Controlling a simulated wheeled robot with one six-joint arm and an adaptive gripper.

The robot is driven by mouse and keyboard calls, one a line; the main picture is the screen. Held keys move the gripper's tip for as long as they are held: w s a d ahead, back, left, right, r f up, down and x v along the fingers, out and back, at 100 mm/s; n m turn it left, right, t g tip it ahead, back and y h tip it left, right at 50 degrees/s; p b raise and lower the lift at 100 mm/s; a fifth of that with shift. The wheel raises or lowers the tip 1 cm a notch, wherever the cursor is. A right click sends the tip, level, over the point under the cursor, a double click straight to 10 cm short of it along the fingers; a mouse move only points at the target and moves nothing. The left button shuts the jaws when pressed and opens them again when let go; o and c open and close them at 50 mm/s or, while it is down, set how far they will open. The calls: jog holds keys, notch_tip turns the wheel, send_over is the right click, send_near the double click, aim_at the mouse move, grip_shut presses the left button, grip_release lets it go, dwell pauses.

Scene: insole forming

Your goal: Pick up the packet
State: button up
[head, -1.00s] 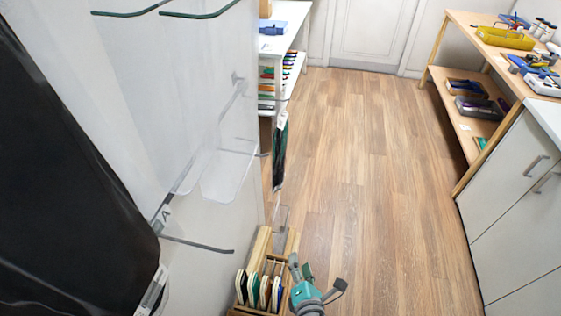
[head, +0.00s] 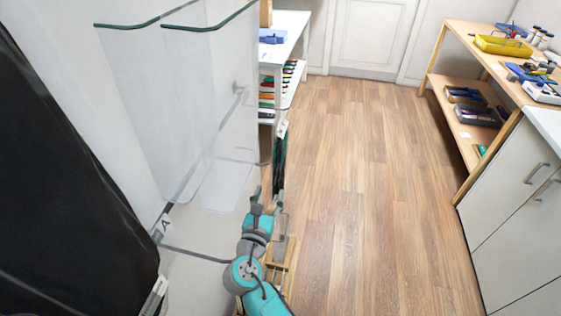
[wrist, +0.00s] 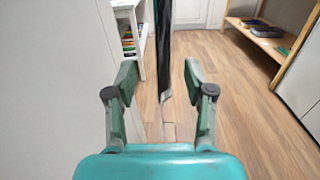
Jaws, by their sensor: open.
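The packet, a thin dark strip with a pale top (head: 280,155), hangs nearly edge-on from a rod on the clear panel in the head view. In the wrist view the packet (wrist: 164,55) hangs upright between my two finger tips as pictured, with its lower end above the floor. My gripper (head: 266,197) is open at the packet's lower part in the head view. In the wrist view my gripper (wrist: 160,78) shows gaps on both sides of the packet. I cannot tell how deep the packet sits between the fingers.
A clear panel (head: 215,120) with rods stands close on the left. A wooden rack (head: 283,255) sits below, partly hidden by my arm. A white shelf (head: 291,45) stands behind, a workbench (head: 480,45) and cabinet (head: 515,190) at right. The wooden floor (head: 370,200) between is clear.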

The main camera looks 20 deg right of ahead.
aim_at(278, 176)
jog(key=shift+d+x, duration=0.15)
jog(key=shift+x, duration=1.65)
jog(key=shift+d+x, duration=0.2)
jog(key=shift+x, duration=1.65)
jog(key=shift+s, duration=0.2)
grip_shut()
